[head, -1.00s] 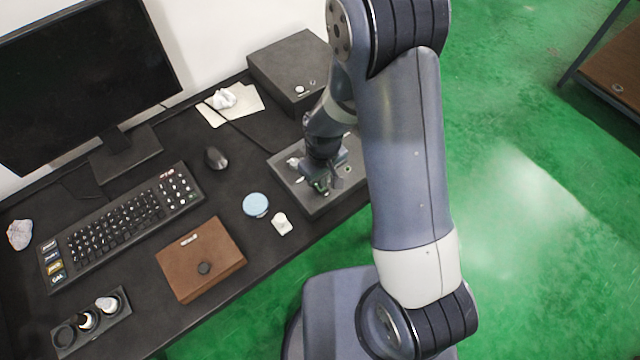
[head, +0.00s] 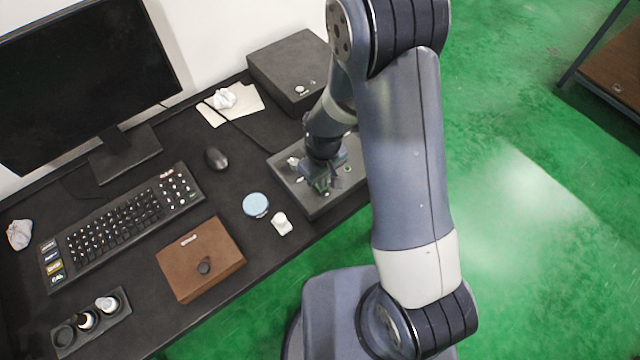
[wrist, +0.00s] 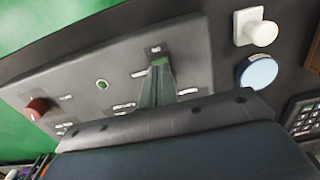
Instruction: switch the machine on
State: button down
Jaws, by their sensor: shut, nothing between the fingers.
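The machine appears to be the grey panel box (head: 318,208) at the right end of the desk in the head view. In the wrist view, its grey top face (wrist: 75,75) carries a round green button (wrist: 102,85), a red knob (wrist: 37,108) and several small white labels. My gripper (head: 323,190) is over this panel, fingers down. In the wrist view, my gripper (wrist: 159,66) is shut and empty, its tips near a label and a small green patch. I cannot tell whether the tips touch the panel. My gripper hides part of the face.
A white knob-like piece (head: 281,224) and a blue disc (head: 256,204) lie left of the panel. A dark box (head: 292,75) stands behind it. The desk edge is close in front.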

jog(key=shift+f+b, duration=0.75)
jog(key=shift+f, duration=0.15)
jog(key=shift+r, duration=0.15)
jog(key=shift+r+p, duration=2.4)
jog(key=shift+r, duration=1.05)
jog(key=shift+f, duration=0.15)
notch_tip(320, 180, down, 7)
jog(key=b, duration=0.5)
jog(key=shift+r, duration=0.2)
